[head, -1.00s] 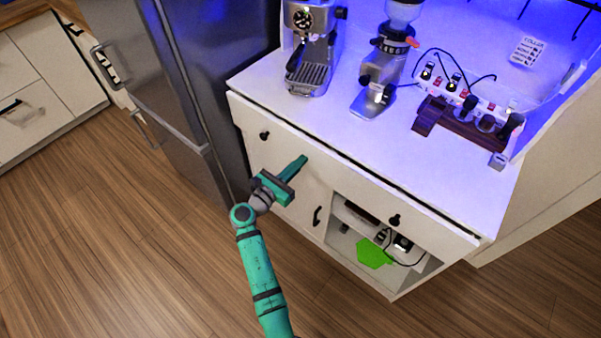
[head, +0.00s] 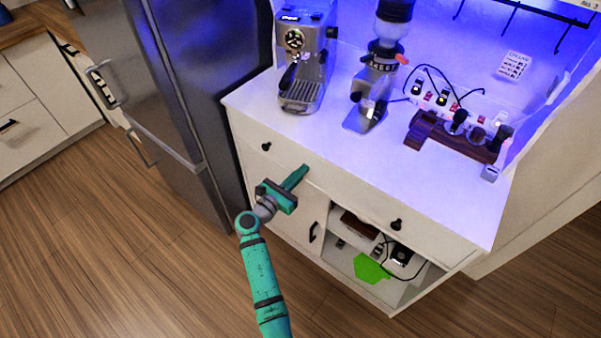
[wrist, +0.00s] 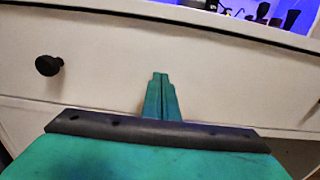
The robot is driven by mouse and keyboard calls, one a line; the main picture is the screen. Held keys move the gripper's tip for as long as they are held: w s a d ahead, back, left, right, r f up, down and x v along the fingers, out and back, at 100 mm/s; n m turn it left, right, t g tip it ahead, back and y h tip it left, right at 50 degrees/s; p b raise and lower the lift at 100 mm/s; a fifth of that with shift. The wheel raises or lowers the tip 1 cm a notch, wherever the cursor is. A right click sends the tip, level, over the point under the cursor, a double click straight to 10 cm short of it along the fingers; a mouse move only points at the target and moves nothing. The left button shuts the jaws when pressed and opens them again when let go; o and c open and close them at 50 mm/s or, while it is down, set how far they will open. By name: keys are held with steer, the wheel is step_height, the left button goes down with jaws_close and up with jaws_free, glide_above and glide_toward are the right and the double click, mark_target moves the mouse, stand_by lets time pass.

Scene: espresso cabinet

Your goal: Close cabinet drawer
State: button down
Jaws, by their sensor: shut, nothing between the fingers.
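The cabinet drawer (head: 345,190) is the wide white front under the countertop, with a black knob (head: 266,146) at the left and another (head: 396,224) at the right. In the head view its front looks flush under the countertop, with no dark gap. In the wrist view, a thin dark line runs above the drawer front (wrist: 220,70), and the left knob (wrist: 48,65) shows. My teal gripper (head: 303,170) is shut and empty. Its fingertips (wrist: 160,78) are at the drawer front between the knobs and seem to touch it; exact contact is hard to tell.
An espresso machine (head: 305,60), a grinder (head: 378,75) and a wooden stand (head: 450,137) are on the countertop. Below are a door with a black handle (head: 312,232) and an open shelf holding a green item (head: 370,268). A fridge (head: 190,80) stands left.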

steer(key=v, duration=1.4)
steer(key=s+d+f+m+g+y, duration=0.15)
steer(key=s+f+m+y, duration=0.3)
steer(key=s+f, duration=0.7)
steer(key=s+f+m+y, duration=0.4)
steer(key=s+f+y, duration=0.1)
steer(key=s, duration=0.4)
steer(key=s+d+r+m+y, duration=0.1)
steer(key=s+r+m, duration=0.25)
steer(key=s, duration=0.25)
steer(key=s+r+m+y, duration=0.2)
steer(key=s+m, duration=0.3)
steer(key=s, duration=0.1)
steer(key=s+d+r+m+t, duration=0.1)
steer(key=s+r+m, duration=0.3)
steer(key=r, duration=0.3)
steer(key=s+d+r+m+t, duration=0.2)
steer(key=s+r+m, duration=0.2)
steer(key=r+m, duration=0.3)
steer(key=shift+s+d+r+h, duration=0.35)
steer(key=shift+r+h, duration=0.1)
steer(key=shift+r, duration=0.2)
